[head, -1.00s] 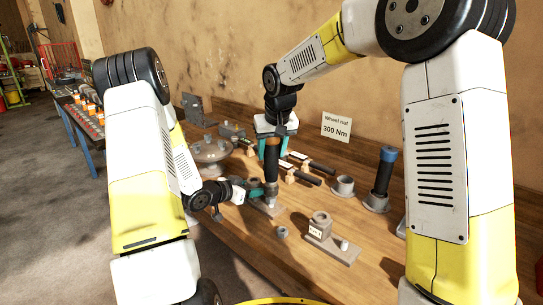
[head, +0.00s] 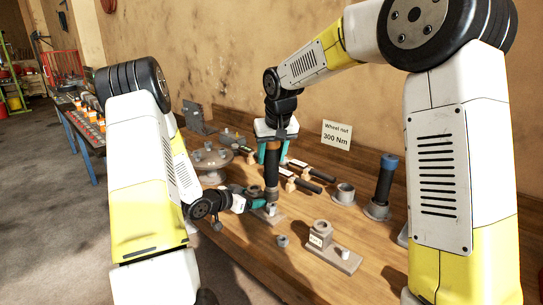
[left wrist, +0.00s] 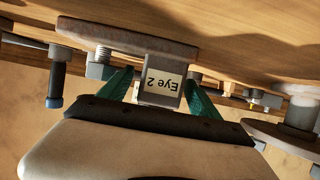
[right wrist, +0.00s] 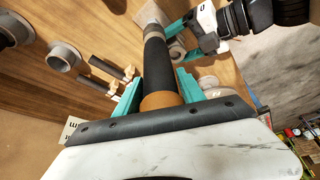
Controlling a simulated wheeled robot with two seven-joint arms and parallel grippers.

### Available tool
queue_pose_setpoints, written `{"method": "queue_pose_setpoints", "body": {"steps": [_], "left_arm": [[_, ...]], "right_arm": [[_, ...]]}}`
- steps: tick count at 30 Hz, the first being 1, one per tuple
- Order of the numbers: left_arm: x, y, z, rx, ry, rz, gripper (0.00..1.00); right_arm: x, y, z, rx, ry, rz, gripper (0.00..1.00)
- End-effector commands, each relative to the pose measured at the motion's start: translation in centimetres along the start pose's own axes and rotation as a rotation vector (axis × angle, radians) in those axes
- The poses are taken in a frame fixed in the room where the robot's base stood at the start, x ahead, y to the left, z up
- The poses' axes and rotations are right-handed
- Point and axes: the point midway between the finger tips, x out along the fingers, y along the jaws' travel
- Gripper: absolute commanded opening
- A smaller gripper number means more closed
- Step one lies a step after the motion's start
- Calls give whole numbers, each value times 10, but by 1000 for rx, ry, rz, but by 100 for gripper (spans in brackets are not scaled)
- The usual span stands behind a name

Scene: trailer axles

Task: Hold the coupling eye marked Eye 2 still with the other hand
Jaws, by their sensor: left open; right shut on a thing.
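Eye 2 is a grey block with a label (left wrist: 160,87) on a flat plate, seen upside down in the left wrist view. In the head view its plate (head: 268,216) lies on the bench. My left gripper (head: 262,202) is open, with its teal fingers (left wrist: 160,90) on either side of the labelled block; I cannot tell whether they touch it. My right gripper (head: 272,150) is shut on an upright tool with a dark grip and orange-brown band (right wrist: 157,70). The tool's grey lower end (right wrist: 152,17) is over Eye 2; its contact there is hidden.
Another labelled coupling eye (head: 321,235) stands on a plate at the front right, near a loose ring (head: 282,241). A blue-topped tool (head: 385,180) stands in a holder. A round hub (head: 210,160) is at the left. A sign (head: 337,135) stands behind.

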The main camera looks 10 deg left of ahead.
Motion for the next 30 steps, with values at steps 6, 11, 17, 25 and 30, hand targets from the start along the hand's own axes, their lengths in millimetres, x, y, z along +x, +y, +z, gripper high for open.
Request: {"method": "queue_pose_setpoints", "body": {"steps": [6, 11, 17, 25, 30], "left_arm": [[-21, -2, -1, 0, 1, -4, 73], [-54, -2, 0, -1, 0, -5, 73], [-91, -1, 0, -2, -1, -3, 73], [-117, 0, 1, -2, -2, 0, 73], [-120, -1, 0, 1, -5, -4, 73]], "right_arm": [[-1, 0, -1, 0, 4, 0, 0], [-1, 0, -1, 0, 4, 0, 0], [-1, 0, -1, 0, 4, 0, 0], [-1, 0, -1, 0, 4, 0, 0], [-2, 2, -1, 3, 4, 1, 0]]}}
